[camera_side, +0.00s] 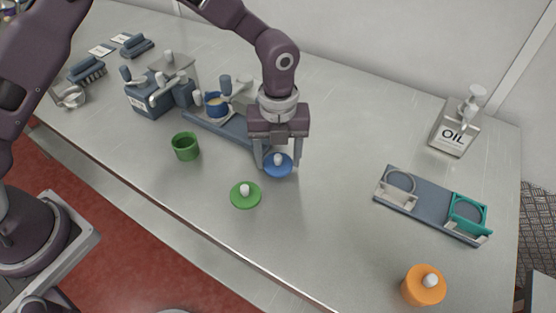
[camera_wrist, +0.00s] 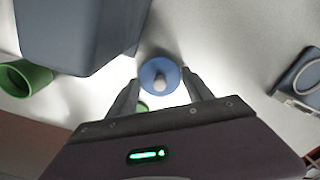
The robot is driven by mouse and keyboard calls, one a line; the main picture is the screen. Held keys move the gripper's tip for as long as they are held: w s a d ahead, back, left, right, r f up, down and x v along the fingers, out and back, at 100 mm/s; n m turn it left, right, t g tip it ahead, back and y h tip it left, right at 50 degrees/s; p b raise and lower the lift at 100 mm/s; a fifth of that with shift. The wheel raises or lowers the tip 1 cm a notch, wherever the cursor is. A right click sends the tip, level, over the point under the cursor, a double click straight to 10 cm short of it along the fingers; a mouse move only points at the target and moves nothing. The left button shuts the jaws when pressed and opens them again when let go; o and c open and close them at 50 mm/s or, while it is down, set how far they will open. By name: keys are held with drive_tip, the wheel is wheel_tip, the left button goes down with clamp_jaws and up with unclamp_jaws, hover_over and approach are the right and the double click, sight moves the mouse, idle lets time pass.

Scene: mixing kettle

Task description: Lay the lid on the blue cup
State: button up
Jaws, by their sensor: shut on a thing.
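The blue lid (camera_side: 278,168), a flat disc with a white knob, is between the two fingers of my gripper (camera_side: 278,167). My gripper is shut on it, one finger at each side. The lid (camera_wrist: 159,76) also shows between the fingertips (camera_wrist: 160,85) in the wrist view. It is low over the table; I cannot tell whether it touches. The blue cup (camera_side: 214,106) stands upright and uncovered at the back left in the side view, with pale contents, apart from my gripper. I cannot make the cup out in the wrist view.
A green cup (camera_side: 186,147) and green lid (camera_side: 245,195) are on the table nearby. A blue-grey machine with levers (camera_side: 150,95) stands back left. At right are a holder tray (camera_side: 428,201), an oil can (camera_side: 455,128) and an orange cup with lid (camera_side: 421,290). The table middle right is clear.

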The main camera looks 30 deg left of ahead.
sight(278, 156)
wheel_tip(278, 156, up, 23)
drive_tip(key=w+a+n, duration=0.3)
drive_tip(key=a, duration=0.8)
drive_tip(key=w+a+n, duration=0.3)
drive_tip(key=a, duration=0.7)
drive_tip(key=shift+w+a+f, duration=0.1)
drive_tip(key=shift+a+f, duration=0.05)
drive_tip(key=shift+f, duration=2.65)
drive_tip(key=shift+w+a+f, duration=0.1)
drive_tip(key=shift+a+f, duration=0.05)
drive_tip(key=shift+f, duration=2.6)
drive_tip(key=shift+w+a+f, duration=0.1)
drive_tip(key=shift+a+f, duration=0.05)
drive_tip(key=shift+f, duration=2.65)
drive_tip(key=shift+f, duration=0.55)
drive_tip(key=o, duration=1.4)
drive_tip(key=shift+r, duration=0.1)
drive_tip(key=shift+c, duration=0.4)
